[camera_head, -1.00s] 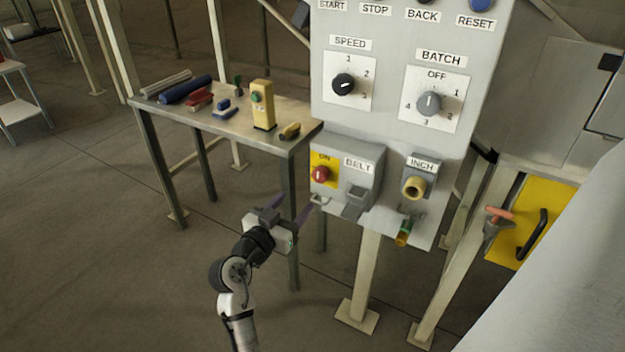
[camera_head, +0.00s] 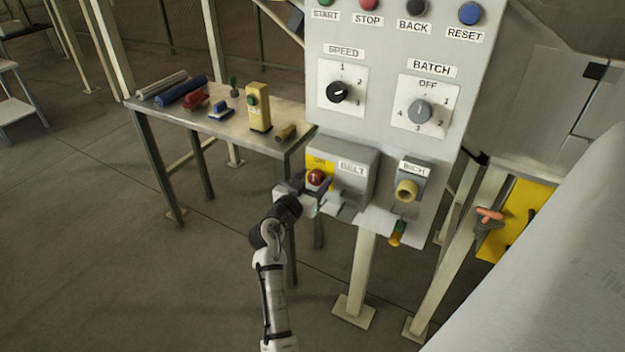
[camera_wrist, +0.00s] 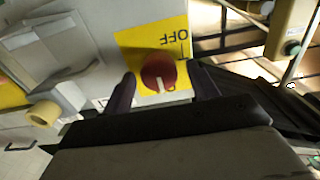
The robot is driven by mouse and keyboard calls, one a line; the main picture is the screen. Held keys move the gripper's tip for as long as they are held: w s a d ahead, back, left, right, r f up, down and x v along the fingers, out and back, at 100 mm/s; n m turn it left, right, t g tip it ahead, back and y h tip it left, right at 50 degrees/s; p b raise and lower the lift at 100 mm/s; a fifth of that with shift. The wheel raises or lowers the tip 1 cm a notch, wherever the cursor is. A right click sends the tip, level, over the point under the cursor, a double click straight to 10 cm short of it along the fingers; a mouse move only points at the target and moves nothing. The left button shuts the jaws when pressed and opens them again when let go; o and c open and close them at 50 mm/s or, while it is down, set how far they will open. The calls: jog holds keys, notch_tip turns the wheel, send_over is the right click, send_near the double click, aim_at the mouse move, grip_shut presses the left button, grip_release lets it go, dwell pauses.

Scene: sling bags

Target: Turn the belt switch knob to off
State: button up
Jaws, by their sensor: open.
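The belt switch knob (camera_head: 317,177) is red and round with a white pointer mark. It sits on a yellow plate (camera_head: 314,158) on the grey BELT box (camera_head: 358,174), low on the panel. In the wrist view the knob (camera_wrist: 158,72) shows near the middle, with OFF readable upside down on the yellow plate (camera_wrist: 130,44). In the head view the white mark points roughly up, towards ON. My gripper (camera_wrist: 162,88) is open, with one dark finger on each side of the knob. I cannot tell whether the fingers touch it.
The grey panel (camera_head: 385,60) carries the SPEED knob (camera_head: 337,92), the BATCH knob (camera_head: 420,111) and several push buttons. The INCH button (camera_head: 406,191) is right of the BELT box. A metal table (camera_head: 180,112) with tools stands at left.

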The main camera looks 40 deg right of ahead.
jog(key=c, duration=1)
jog(key=n, duration=0.4)
jog(key=shift+w+a+n, duration=0.1)
jog(key=shift+n, duration=0.2)
jog(key=n, duration=0.4)
jog(key=shift+n, duration=0.3)
jog(key=n+p, duration=0.2)
jog(key=n, duration=0.3)
jog(key=shift+p, duration=0.4)
jog(key=shift+f+n+p, duration=0.2)
jog(key=shift+n+p, duration=0.65)
jog(key=shift+n, duration=1.05)
